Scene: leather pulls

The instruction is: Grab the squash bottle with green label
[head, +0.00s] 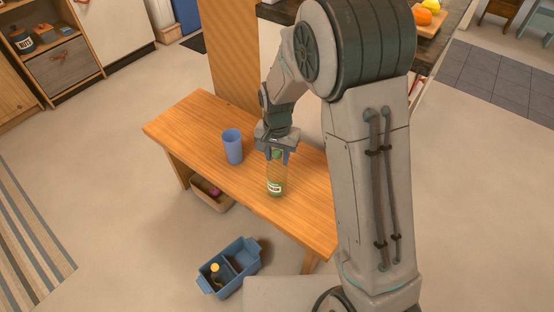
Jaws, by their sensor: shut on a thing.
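The squash bottle (276,176) is see-through with a green cap and a green and white label near its base. It stands upright on the wooden bench (215,115), or just above it; I cannot tell which. My gripper (277,154) points down from above and is shut on the bottle's top, with a finger on each side of the cap. The arm hides part of the bench's right end.
A blue cup (233,146) stands on the bench just left of the bottle. A blue divided caddy (230,268) with a yellow-topped bottle (216,272) in it sits on the floor in front. A box (211,195) is under the bench. The floor at left is mostly clear.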

